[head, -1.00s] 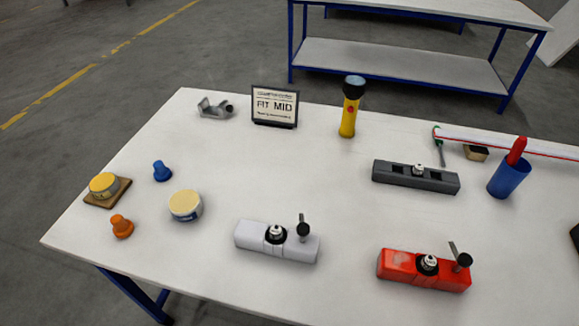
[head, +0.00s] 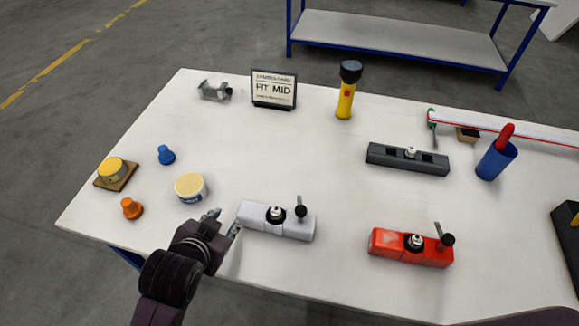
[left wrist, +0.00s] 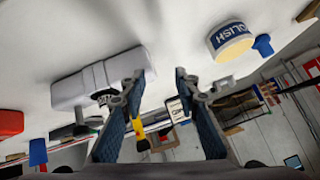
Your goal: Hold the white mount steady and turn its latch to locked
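The white mount (head: 258,224) lies on the white table, with a round black-and-silver fitting (head: 276,214) on top. Its latch (head: 301,210), a lever with a black knob, stands up near its right end. My left gripper (head: 224,220) is open and empty, just left of the mount's left end. In the left wrist view the mount (left wrist: 88,82) is on the left, and the open fingers (left wrist: 158,82) point at the table; the left finger appears close to the mount's end. Whether they touch I cannot tell. My right gripper is not in view.
A polish tin (head: 190,187) stands just behind my left gripper. A red mount (head: 392,246) with its own latch is to the right; a dark grey block (head: 408,160) lies behind. The table's middle is clear.

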